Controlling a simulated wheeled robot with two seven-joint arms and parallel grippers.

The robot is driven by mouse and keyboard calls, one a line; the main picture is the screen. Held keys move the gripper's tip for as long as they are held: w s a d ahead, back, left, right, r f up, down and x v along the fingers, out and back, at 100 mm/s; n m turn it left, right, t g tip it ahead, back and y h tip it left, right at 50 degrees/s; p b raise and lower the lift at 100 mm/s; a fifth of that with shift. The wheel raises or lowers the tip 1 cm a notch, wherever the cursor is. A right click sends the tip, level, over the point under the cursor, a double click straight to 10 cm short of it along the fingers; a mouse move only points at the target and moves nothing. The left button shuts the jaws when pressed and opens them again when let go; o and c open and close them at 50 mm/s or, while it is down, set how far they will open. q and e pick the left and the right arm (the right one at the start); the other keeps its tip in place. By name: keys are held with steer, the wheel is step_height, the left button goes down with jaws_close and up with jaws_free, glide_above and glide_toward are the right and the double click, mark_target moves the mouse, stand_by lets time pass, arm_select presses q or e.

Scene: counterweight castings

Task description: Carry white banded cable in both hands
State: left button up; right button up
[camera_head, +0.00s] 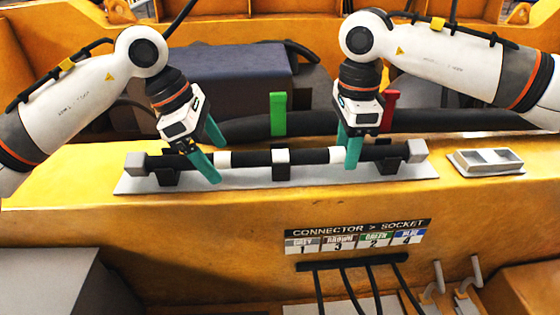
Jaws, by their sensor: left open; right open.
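The white banded cable (252,158) is a thick black bar-like length with white bands. It lies level in dark supports on a pale grey plate (310,178) on the yellow ledge. My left gripper (215,160) is open at the cable's left white band, with one teal finger on the near side and the other towards the far side. My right gripper (347,151) is open at the right white band, its teal fingers overlapping in view. Whether either touches the cable cannot be told.
A green tab (278,114) and a red tab (390,110) stand behind the cable, near a thick black hose (302,123). A pale two-part tray (486,161) sits right on the ledge. A connector label board (358,236) and thin black cables are on the front face.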

arm_select(q)
steer(key=v, duration=1.2)
steer(key=shift+s, duration=0.1)
arm_select(e)
steer(key=o, duration=0.8)
steer(key=shift+r, duration=0.1)
step_height(320, 180, up, 12)
steer(key=shift+s, duration=0.1)
stand_by(0.3)
